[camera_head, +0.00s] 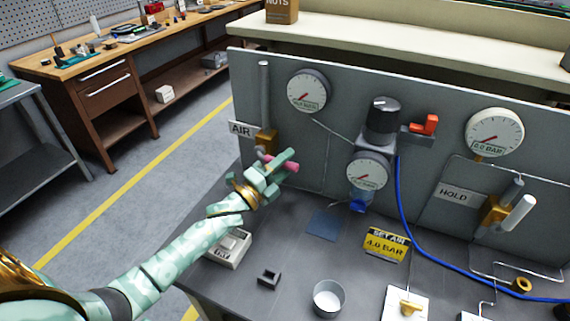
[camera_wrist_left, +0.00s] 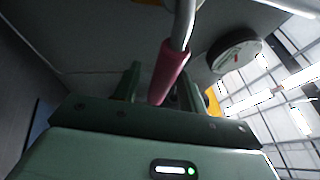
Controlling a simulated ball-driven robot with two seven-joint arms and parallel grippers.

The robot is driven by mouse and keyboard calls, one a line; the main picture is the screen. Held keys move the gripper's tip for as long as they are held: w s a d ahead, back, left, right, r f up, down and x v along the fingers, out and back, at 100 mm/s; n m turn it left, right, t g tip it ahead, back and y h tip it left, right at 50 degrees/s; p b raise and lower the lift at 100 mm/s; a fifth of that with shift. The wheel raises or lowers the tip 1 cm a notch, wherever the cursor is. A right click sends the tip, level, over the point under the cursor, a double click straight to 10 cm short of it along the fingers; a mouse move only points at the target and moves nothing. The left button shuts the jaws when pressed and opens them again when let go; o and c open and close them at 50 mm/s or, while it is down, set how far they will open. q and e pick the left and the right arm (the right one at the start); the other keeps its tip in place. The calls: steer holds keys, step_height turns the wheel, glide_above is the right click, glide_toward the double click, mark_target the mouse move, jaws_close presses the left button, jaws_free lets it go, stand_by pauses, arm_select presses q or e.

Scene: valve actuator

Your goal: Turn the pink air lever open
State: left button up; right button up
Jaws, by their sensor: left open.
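The pink air lever (camera_head: 283,163) sticks out to the right from a brass valve (camera_head: 265,140) on the grey panel, beside the AIR label (camera_head: 241,129). My left gripper (camera_head: 282,165) is at the lever, and its fingers partly cover it. In the left wrist view the pink lever sleeve (camera_wrist_left: 171,70) on its metal rod lies between the two open fingers of my left gripper (camera_wrist_left: 157,85). I cannot tell whether a finger touches it. My right gripper is not in view.
The panel carries several gauges, including one at upper left (camera_head: 307,91), a black regulator knob (camera_head: 381,119), a red handle (camera_head: 424,124) and a white HOLD lever (camera_head: 519,213). A grey cup (camera_head: 328,299), a small black block (camera_head: 269,277) and a yellow sign (camera_head: 386,244) stand on the bench.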

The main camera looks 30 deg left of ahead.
arm_select(q)
jaws_close()
